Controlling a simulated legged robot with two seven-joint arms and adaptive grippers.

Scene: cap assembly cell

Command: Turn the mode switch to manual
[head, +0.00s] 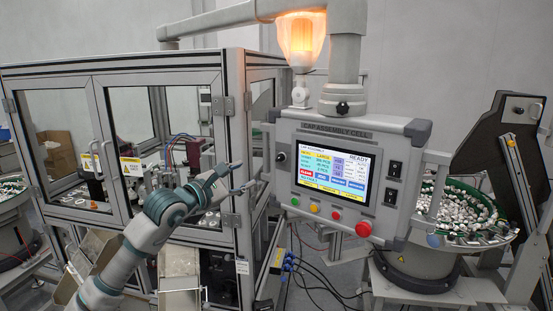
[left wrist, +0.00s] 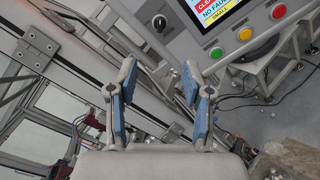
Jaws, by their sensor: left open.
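The mode switch (head: 281,157) appears to be the small dark rotary knob on the left side of the grey control panel (head: 290,135). In the left wrist view the knob (left wrist: 159,22) is at the top, beyond the fingertips. I cannot read its setting. My left gripper (head: 238,177) is open and empty, left of the panel and a little below the knob in the head view. In the left wrist view its two blue-padded fingers (left wrist: 160,80) are apart, with a visible gap between them and the knob. My right gripper is not in view.
The panel carries a lit screen (head: 335,172), green (head: 295,201), yellow (head: 313,208) and red (head: 335,215) buttons, and a red mushroom button (head: 363,229). A framed glass enclosure (head: 160,72) stands left. A bowl of caps (head: 460,212) stands right. An amber lamp (head: 301,40) glows above.

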